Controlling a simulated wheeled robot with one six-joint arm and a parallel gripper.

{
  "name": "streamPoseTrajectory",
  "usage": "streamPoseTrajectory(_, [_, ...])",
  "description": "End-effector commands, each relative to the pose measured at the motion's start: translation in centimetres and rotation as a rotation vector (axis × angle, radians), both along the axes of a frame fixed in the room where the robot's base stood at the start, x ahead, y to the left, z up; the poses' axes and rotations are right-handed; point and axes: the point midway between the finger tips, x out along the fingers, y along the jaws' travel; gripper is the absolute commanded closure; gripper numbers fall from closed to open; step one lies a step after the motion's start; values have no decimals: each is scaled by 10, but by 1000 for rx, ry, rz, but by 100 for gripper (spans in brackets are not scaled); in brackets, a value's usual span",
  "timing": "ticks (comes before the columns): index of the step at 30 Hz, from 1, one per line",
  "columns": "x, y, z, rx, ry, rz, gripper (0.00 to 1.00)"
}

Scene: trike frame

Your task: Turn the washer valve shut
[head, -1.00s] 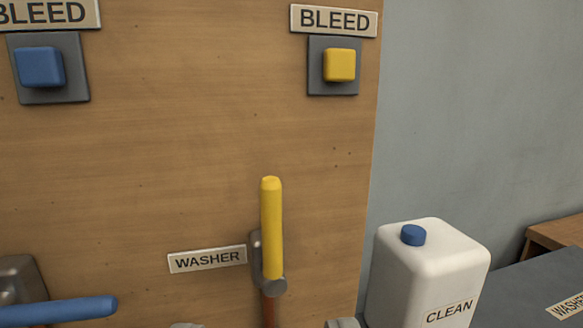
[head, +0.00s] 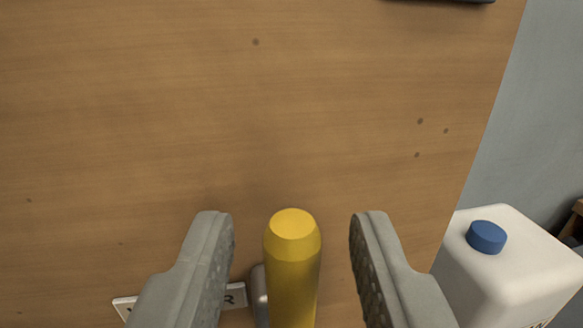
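The washer valve's yellow lever handle (head: 292,262) stands upright in front of the wooden panel, at the bottom centre of the head view. My gripper (head: 291,225) is open, with one finger on each side of the handle. A visible gap remains between each finger and the handle, so neither touches it. The WASHER label (head: 233,297) is mostly hidden behind the left finger. The valve body (head: 259,284) shows only as a grey sliver left of the handle. The handle's lower end is out of frame.
The wooden panel (head: 230,110) fills the background. A white jug (head: 530,262) with a blue cap (head: 487,237) stands at the right, beyond the right finger. A dark edge (head: 450,1) shows at the top. A grey-blue wall (head: 535,130) lies right of the panel.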

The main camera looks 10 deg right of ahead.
Motion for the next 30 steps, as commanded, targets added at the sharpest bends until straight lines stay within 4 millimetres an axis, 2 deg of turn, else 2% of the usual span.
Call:
streamPoseTrajectory(6, [17,-4,0,0,0,0,64])
streamPoseTrajectory(17, [20,-4,0,0,0,-1,64])
streamPoseTrajectory(23, [20,-4,0,0,0,-1,99])
streamPoseTrajectory(30, [20,-4,0,2,0,-1,100])
